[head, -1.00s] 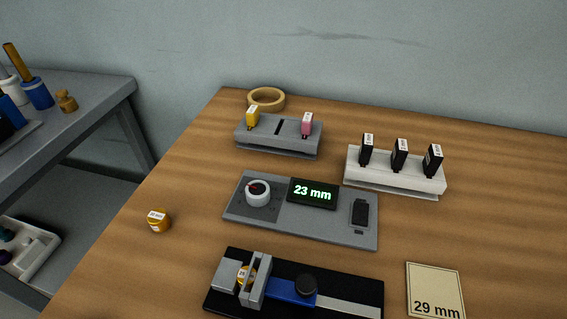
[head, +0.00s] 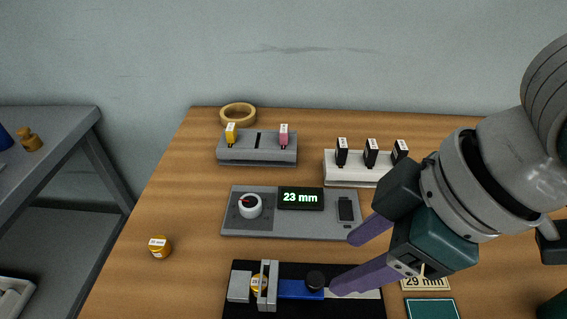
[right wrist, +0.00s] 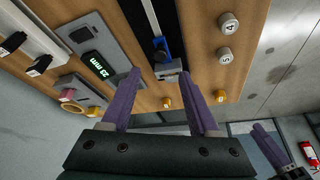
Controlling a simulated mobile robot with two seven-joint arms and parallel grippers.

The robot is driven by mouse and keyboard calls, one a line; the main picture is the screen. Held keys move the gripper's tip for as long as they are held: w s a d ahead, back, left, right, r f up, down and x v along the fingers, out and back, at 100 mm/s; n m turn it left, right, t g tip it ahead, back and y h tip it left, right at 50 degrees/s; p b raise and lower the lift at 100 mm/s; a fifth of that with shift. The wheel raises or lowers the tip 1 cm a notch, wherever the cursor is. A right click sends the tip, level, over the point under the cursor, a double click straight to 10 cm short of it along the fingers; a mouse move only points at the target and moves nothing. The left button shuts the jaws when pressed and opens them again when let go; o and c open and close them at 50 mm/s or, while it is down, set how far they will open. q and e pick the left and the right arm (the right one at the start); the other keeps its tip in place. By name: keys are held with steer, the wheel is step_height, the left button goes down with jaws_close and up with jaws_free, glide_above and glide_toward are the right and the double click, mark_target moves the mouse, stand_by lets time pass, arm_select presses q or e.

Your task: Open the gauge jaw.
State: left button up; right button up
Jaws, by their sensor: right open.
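The gauge (head: 300,290) lies at the front on a black base, with grey jaws (head: 267,285) at its left end, a blue slide and a black knob (head: 315,280). A small brass piece (head: 257,283) sits between the jaws, partly hidden by them. My right gripper (head: 343,264) is open and empty, its purple fingers just right of the knob and apparently apart from it. In the right wrist view the gauge's blue slide (right wrist: 161,48) shows ahead of the fingers. A purple finger (right wrist: 270,146) at that view's lower right seems to be my left gripper; its opening is unclear.
A grey panel (head: 290,225) with a dial and a "23 mm" display stands behind the gauge. Farther back are a grey holder (head: 257,158) and a white holder (head: 340,178). A loose brass piece (head: 160,247) lies left. A "29 mm" card (head: 425,284) is partly behind my gripper.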

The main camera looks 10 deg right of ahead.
mark_target(315, 278)
steer(key=b+x, duration=0.2)
steer(key=x, duration=0.6)
steer(key=shift+a+f, duration=0.1)
steer(key=shift+c, duration=0.3)
steer(key=c, duration=0.8)
jaws_close()
